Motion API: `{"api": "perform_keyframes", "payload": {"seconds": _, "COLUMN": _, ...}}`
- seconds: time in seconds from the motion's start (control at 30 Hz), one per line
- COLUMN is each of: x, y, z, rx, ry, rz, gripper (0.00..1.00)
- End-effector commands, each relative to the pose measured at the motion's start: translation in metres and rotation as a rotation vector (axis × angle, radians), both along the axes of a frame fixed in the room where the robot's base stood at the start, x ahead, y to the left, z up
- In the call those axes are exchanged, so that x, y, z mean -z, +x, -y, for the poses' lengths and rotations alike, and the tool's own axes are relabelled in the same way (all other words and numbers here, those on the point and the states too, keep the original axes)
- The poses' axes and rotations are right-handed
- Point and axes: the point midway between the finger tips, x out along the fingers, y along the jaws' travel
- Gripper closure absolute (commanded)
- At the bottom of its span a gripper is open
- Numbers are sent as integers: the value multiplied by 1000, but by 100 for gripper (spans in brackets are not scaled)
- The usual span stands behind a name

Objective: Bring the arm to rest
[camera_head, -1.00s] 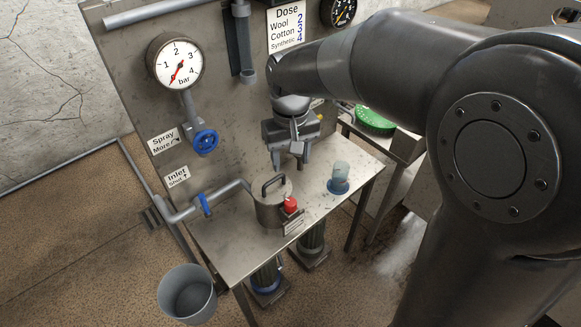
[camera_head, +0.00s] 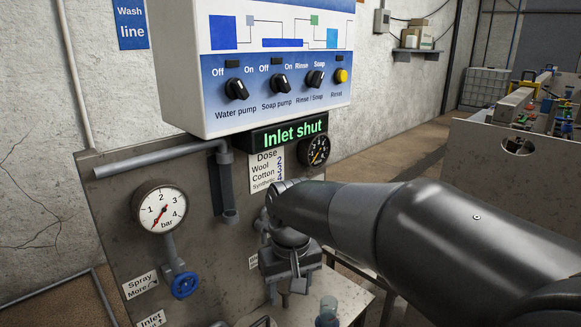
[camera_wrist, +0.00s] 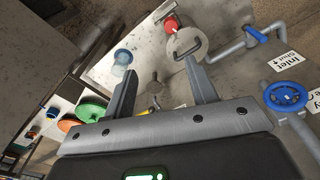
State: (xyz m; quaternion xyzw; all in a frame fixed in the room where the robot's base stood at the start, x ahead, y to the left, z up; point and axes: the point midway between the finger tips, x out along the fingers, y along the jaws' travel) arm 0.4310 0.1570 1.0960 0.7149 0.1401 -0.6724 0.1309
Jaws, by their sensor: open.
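My arm reaches in from the right in the head view, and my gripper (camera_head: 283,294) hangs in front of the metal panel (camera_head: 105,215), above the small metal table (camera_head: 352,302). In the wrist view my gripper (camera_wrist: 160,85) has its two fingers wide apart with nothing held between them. Beyond the fingertips stand a lidded metal pot (camera_wrist: 184,42) with a red knob (camera_wrist: 171,24) and a clear cup (camera_wrist: 122,57) with a blue base. The cup's top also shows in the head view (camera_head: 328,305).
A control box (camera_head: 262,70) with several knobs is above my arm; its display (camera_head: 292,133) reads "Inlet shut". A pressure gauge (camera_head: 160,207) and blue valve wheel (camera_head: 185,284) are at left. A grey pipe (camera_head: 226,190) runs down the panel near my gripper.

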Motion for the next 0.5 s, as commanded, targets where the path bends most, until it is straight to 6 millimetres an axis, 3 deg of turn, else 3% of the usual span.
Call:
{"api": "perform_keyframes", "payload": {"seconds": 0.2, "x": -24, "y": -35, "z": 59, "rx": 113, "ry": 42, "rz": 119, "gripper": 48}}
{"api": "perform_keyframes", "payload": {"seconds": 0.5, "x": -34, "y": -92, "z": 121, "rx": 261, "ry": 74, "rz": 284, "gripper": 48}}
